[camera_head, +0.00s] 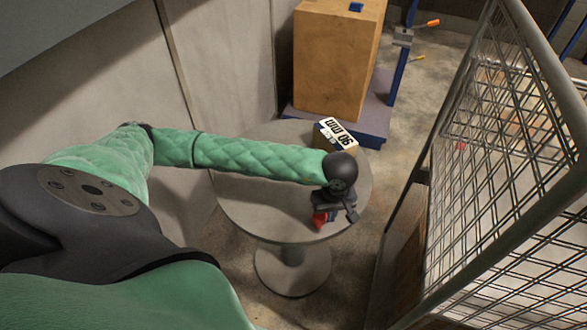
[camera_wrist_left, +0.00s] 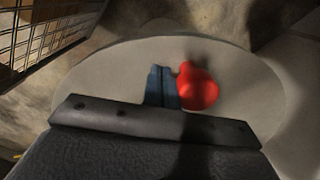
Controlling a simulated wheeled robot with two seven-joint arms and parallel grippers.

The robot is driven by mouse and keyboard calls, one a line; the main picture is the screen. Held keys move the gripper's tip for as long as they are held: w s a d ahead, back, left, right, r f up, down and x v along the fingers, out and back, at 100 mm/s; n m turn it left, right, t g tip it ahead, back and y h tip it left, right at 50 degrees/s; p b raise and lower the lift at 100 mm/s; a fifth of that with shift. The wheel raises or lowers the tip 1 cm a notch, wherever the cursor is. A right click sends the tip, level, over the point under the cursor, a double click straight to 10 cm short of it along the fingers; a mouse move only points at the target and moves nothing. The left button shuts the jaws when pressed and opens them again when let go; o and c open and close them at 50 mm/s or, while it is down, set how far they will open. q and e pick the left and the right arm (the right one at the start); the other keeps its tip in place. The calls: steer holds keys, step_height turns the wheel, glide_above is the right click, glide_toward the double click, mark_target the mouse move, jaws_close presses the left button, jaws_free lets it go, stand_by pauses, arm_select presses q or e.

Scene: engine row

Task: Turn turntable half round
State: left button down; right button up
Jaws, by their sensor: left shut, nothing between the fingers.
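The turntable (camera_head: 250,213) is a round grey top on a single pedestal; its top also fills the middle of the left wrist view (camera_wrist_left: 110,72). A small red rounded piece (camera_head: 320,219) is at its near right part and also shows in the left wrist view (camera_wrist_left: 198,90). My left gripper (camera_head: 332,213) is shut and empty, low over the turntable. In the left wrist view its fingers (camera_wrist_left: 162,87) are directly beside the red piece, on its left; I cannot tell whether they touch. My right gripper is not in view.
A small box with a black-and-white number label (camera_head: 338,133) is at the turntable's far edge, partly behind my left arm. A large wooden crate (camera_head: 332,60) stands on a blue base behind. A wire mesh cage (camera_head: 500,170) stands to the right. Walls close the left.

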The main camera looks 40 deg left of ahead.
mark_target(317, 216)
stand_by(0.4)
arm_select(q)
steer(key=shift+s+a+f+b, duration=0.1)
steer(key=shift+s+a+b, duration=0.4)
steer(key=shift+s, duration=0.3)
steer(key=shift+s+a+b, duration=0.4)
steer(key=shift+s+a, duration=0.1)
steer(key=shift+s, duration=0.3)
steer(key=shift+s+a, duration=0.15)
steer(key=shift+s, duration=0.15)
steer(key=shift+s+a+b, duration=0.4)
steer(key=shift+b, duration=0.05)
steer(key=shift+s+a+b, duration=0.7)
steer(key=shift+s+a, duration=0.45)
steer(key=shift+s, duration=0.05)
